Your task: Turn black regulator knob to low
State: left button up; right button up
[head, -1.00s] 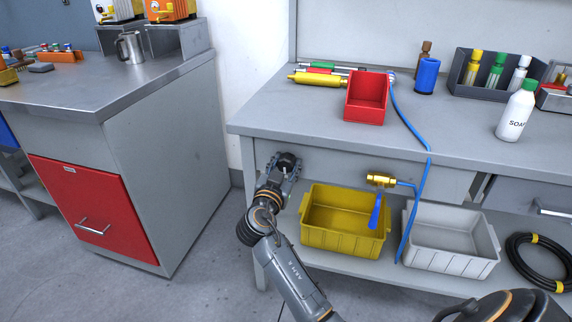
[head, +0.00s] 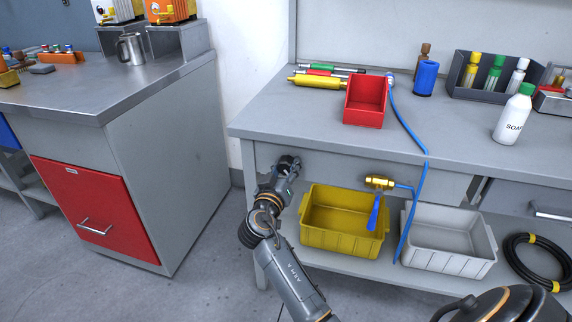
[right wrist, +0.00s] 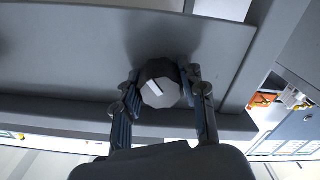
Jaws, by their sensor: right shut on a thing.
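The black regulator knob (right wrist: 155,94) shows in the right wrist view, a faceted dark knob with a white pointer mark on its face. It sits on the grey front panel of the bench (head: 340,168). My right gripper (head: 287,164) is at the left end of that panel. In the right wrist view, its two fingers (right wrist: 162,80) are on either side of the knob, shut on it. The white mark lies slantwise across the knob's face. In the head view the fingers mostly hide the knob. No low marking is legible. My left gripper is not in view.
A brass valve (head: 379,182) with a blue handle and blue hose (head: 411,212) is right of my gripper. Yellow (head: 340,238) and grey (head: 447,262) bins stand on the shelf below. A red bin (head: 364,115) is on the bench top. A cabinet (head: 165,175) stands to the left.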

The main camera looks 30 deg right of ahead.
jog(key=n, duration=0.1)
jog(key=n+p, duration=0.1)
jog(key=n, duration=0.1)
jog(key=n+p, duration=0.1)
jog(key=shift+r+n, duration=0.25)
jog(key=shift+n, duration=0.05)
jog(key=n+p, duration=0.3)
jog(key=n, duration=0.1)
jog(key=shift+n, duration=0.4)
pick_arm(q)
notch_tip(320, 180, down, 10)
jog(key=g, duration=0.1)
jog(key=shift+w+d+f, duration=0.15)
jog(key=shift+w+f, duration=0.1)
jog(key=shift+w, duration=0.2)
pick_arm(e)
jog(key=shift+d+n, duration=0.1)
jog(key=shift+n, duration=0.3)
jog(key=o, duration=1.2)
jog(key=shift+f, duration=0.15)
jog(key=shift+c, duration=0.2)
